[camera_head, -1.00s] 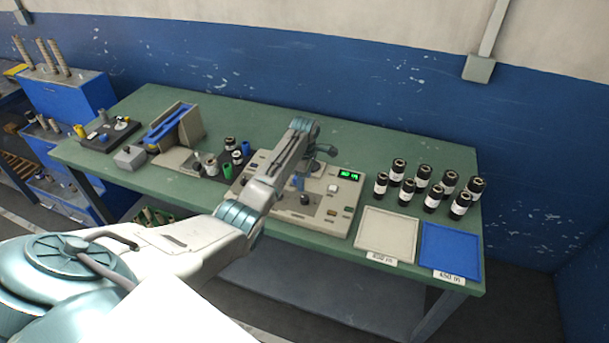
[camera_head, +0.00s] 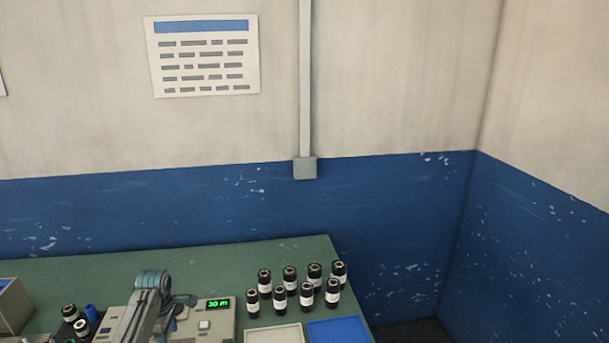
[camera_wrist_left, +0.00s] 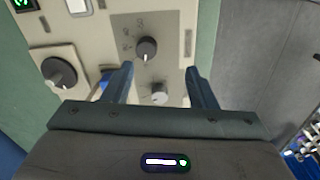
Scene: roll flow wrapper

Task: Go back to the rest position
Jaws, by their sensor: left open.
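My left arm reaches over the beige control unit (camera_head: 222,325) at the bottom of the head view; its fingers cannot be made out there. In the left wrist view my left gripper (camera_wrist_left: 160,84) is open. Its two blue fingers are apart above the beige panel, with nothing held between them. A small knob (camera_wrist_left: 158,94) shows between the fingers, and a black dial (camera_wrist_left: 147,48) lies just beyond them. A larger black knob (camera_wrist_left: 59,72) is to the left. My right gripper is in neither current view.
The control unit's green display (camera_head: 218,303) is lit. Several black rolls (camera_head: 289,276) stand on the green table (camera_head: 200,263) to the right. A beige tray (camera_head: 273,335) and a blue tray (camera_head: 338,331) are in front of them. A blue-and-white wall stands behind.

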